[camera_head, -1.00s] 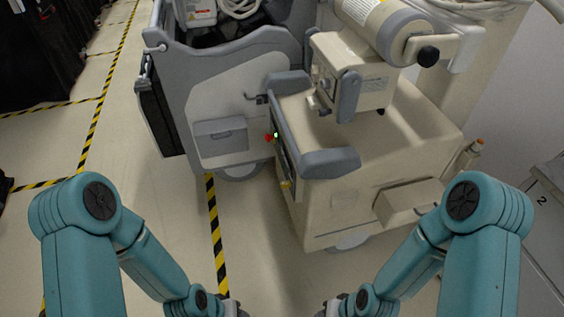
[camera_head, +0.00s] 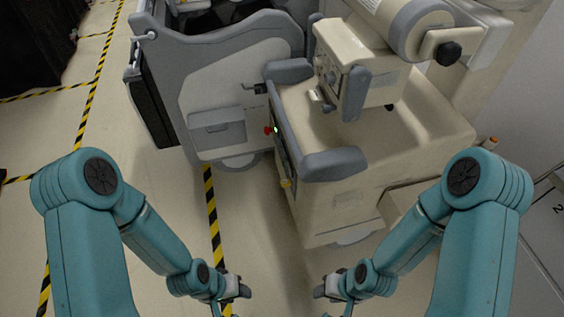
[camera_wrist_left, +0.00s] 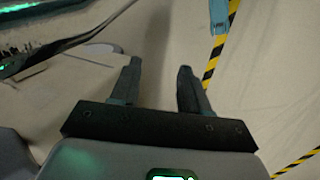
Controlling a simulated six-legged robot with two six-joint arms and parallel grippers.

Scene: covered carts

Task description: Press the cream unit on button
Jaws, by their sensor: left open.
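The cream unit (camera_head: 340,215) stands ahead, right of centre in the head view, with grey bumpers on its top edge. On its narrow left-facing panel a small green lit button (camera_head: 276,129) shows, with a red knob (camera_head: 268,130) beside it and a yellow part (camera_head: 286,183) lower down. Which one is the on button I cannot read. My left gripper (camera_head: 241,290) is low in front of the unit, apart from it. In the left wrist view its fingers (camera_wrist_left: 158,72) are apart with nothing between them. My right gripper (camera_head: 323,291) is also low, its fingers too small to judge.
A grey cart (camera_head: 225,90) stands close against the unit's left side. Yellow-black floor tape (camera_head: 211,215) runs left of the unit. A grey cabinet (camera_head: 545,225) is at the right edge. The floor before the unit is clear.

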